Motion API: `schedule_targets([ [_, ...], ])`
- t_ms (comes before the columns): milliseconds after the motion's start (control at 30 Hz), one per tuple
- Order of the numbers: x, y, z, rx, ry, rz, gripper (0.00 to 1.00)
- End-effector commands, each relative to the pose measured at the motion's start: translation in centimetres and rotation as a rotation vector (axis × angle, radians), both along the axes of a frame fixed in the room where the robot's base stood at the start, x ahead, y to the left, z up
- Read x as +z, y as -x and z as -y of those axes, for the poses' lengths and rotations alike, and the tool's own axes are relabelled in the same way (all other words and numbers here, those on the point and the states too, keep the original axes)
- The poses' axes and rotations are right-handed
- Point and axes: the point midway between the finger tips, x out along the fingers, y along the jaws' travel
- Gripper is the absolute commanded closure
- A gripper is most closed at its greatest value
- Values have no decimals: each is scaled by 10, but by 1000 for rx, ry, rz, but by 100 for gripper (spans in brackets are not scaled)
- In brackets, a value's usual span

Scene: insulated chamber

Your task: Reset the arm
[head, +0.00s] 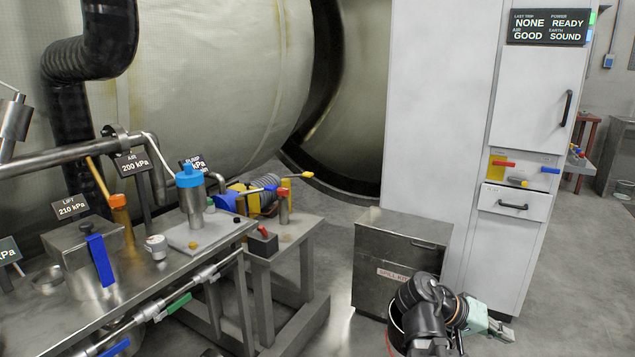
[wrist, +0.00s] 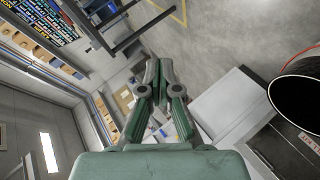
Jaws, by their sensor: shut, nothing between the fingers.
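My gripper (head: 503,333) is at the lower right of the head view, at the end of my dark arm, in front of the white cabinet and beside the spill kit bin. In the wrist view my gripper (wrist: 158,68) shows as two green fingers with grey tips. The tips are together and nothing is between them. The gripper touches nothing that I can see. Part of my arm hides the floor and the bin's lower right corner.
A steel spill kit bin (head: 385,258) stands left of my arm. The tall white cabinet (head: 435,130) has a drawer (head: 512,203) and a coloured-handled shelf. A steel bench (head: 120,290) with valves and a blue-capped canister (head: 190,190) fills the left. Floor at the right (head: 580,270) is clear.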

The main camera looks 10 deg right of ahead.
Motion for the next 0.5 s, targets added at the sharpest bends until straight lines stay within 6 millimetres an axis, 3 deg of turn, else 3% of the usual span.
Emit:
schedule_targets([
  [233, -65, -28, -29, 136, -184, -134, 100],
  [500, -142, -29, -74, 247, -394, -263, 100],
])
